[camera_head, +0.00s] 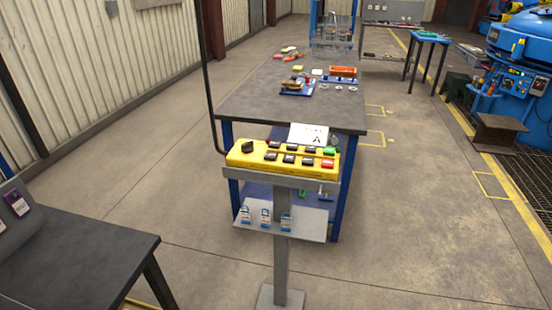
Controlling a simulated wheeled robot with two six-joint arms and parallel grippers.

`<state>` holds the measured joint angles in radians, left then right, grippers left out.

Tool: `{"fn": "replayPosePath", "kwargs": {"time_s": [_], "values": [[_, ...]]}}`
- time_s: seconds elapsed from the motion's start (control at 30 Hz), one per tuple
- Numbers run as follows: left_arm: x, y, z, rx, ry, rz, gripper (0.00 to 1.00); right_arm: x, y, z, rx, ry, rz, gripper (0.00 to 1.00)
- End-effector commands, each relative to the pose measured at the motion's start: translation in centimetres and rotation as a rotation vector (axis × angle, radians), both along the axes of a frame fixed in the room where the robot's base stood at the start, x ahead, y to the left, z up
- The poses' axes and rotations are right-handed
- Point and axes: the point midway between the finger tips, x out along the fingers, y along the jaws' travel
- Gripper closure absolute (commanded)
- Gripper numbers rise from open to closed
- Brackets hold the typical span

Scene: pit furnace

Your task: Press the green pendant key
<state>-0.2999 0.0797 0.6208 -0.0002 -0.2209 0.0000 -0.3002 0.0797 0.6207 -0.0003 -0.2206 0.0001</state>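A yellow pendant (258,161) lies on top of a grey post stand in the middle of the camera_head view. Its top carries several black keys in two rows and a black knob at the left end. The green pendant key (330,151) is at the right end of the far row. A red key (327,163) sits just in front of it. Neither of my grippers shows in this view.
A grey-topped workbench (250,105) with blue legs stands right behind the stand. A white card marked A (309,135) stands behind the pendant. A black cable (207,90) hangs to its left. A dark table (75,265) is at the lower left. Open floor lies to the right.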

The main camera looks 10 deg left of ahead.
Motion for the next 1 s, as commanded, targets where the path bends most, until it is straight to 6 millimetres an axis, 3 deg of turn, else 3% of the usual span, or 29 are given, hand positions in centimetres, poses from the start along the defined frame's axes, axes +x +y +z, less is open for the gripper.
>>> {"fn": "replayPosePath", "kwargs": {"time_s": [0.07, 0.33, 1.0], "values": [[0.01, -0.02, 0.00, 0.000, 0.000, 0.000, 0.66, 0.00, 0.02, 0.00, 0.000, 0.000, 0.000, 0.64], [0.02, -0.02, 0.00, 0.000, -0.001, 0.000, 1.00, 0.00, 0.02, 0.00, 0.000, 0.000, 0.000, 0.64], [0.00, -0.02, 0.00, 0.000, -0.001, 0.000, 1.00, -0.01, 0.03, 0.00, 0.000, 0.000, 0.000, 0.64]]}}
